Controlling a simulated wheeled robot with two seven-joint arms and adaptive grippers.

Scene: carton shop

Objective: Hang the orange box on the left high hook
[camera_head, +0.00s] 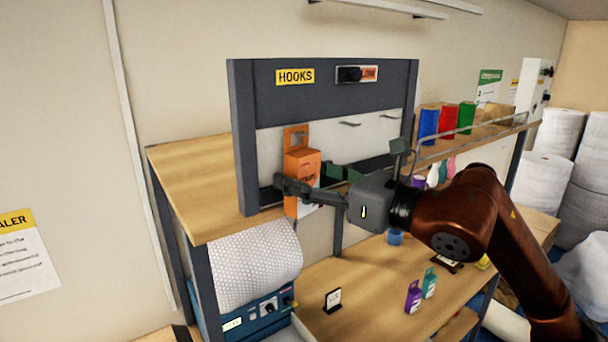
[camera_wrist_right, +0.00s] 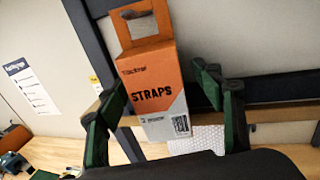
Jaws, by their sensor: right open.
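The orange box (camera_head: 302,162), printed STRAPS with a grey lower part in the right wrist view (camera_wrist_right: 152,88), is upright against the hook rack's left part. Its hang tab (camera_head: 296,138) has an opening, and a dark hook end (camera_wrist_right: 131,14) shows in that opening in the wrist view. The box appears to hang there, though the contact is too small to be sure. My right gripper (camera_head: 304,175) is open, one finger on each side of the box; in the wrist view (camera_wrist_right: 162,90) small gaps show. My left gripper is not in view.
Two bare hooks (camera_head: 350,124) (camera_head: 389,116) stick out right of the box. The dark rack frame (camera_head: 242,140) stands on the wooden shelf (camera_head: 190,180). Purple and teal boxes (camera_head: 413,297) stand on the lower bench.

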